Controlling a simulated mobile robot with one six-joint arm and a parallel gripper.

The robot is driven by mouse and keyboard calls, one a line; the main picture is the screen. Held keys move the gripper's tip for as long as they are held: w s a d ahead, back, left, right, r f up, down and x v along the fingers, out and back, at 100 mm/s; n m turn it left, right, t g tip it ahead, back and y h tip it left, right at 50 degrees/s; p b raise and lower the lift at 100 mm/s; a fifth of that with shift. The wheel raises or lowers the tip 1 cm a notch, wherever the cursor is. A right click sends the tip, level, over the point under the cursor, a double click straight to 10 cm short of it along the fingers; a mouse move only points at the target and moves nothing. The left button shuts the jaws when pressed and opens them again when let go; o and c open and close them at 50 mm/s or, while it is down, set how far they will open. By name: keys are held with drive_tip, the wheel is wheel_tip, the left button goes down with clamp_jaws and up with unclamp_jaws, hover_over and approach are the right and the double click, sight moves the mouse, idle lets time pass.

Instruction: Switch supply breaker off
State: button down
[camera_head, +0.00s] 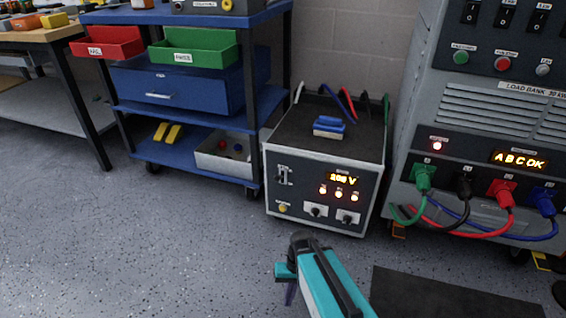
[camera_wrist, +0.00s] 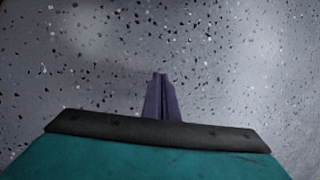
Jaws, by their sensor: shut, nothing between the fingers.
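A grey transformer box (camera_head: 323,180) stands on the floor at the centre of the head view.
The load bank (camera_head: 490,100) stands at right with lit lamp, display and green, black, red and blue cables. A blue cart (camera_head: 190,108) with bins stands left. A blue object (camera_head: 329,127) lies on the box. A dark mat (camera_head: 450,297) lies front right; floor at left is clear.

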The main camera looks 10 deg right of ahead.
drive_tip(key=w+d+r+t+h+p, duration=0.1)
drive_tip(key=d+r+p, duration=0.1)
drive_tip(key=r+p, duration=0.45)
drive_tip(key=w+d+r+h+p, duration=0.1)
drive_tip(key=w+d+r+p, duration=0.15)
drive_tip(key=r+p, duration=0.4)
drive_tip(key=s+r+g+p, duration=0.1)
drive_tip(key=s+r+p, duration=0.5)
drive_tip(key=r+p, duration=0.5)
drive_tip(key=s+r+g+p, duration=0.1)
drive_tip(key=s+r+p, duration=0.6)
drive_tip(key=p, duration=1.2)
drive_tip(key=s+r+g+p, duration=0.1)
drive_tip(key=s+r+p, duration=0.6)
drive_tip(key=r+p, duration=0.9)
drive_tip(key=shift+s+d+n+g, duration=0.2)
drive_tip(key=shift+s+n+g, duration=0.05)
drive_tip(key=shift+n+g, duration=0.15)
drive_tip(key=shift+a, duration=0.1)
